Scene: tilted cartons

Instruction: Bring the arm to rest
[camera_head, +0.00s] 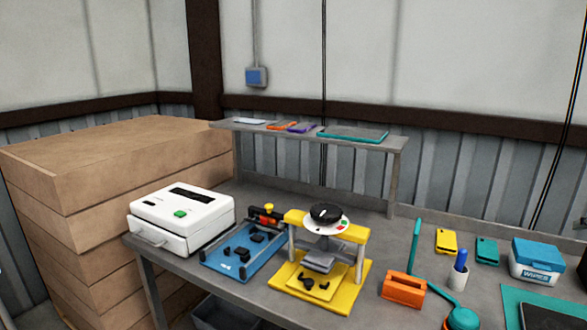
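Neither of my grippers shows in the head view, so I cannot see where they are or whether they hold anything. No arm of mine is clearly visible over the workbench (215,304).
Stacked cartons (110,150) stand left of the bench. On it are a white machine (182,215), a blue fixture (225,262), a yellow press (335,287), an orange block (403,288) and a wipes box (537,260). A raised shelf (300,140) spans the back. A grey bin (222,314) sits below.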

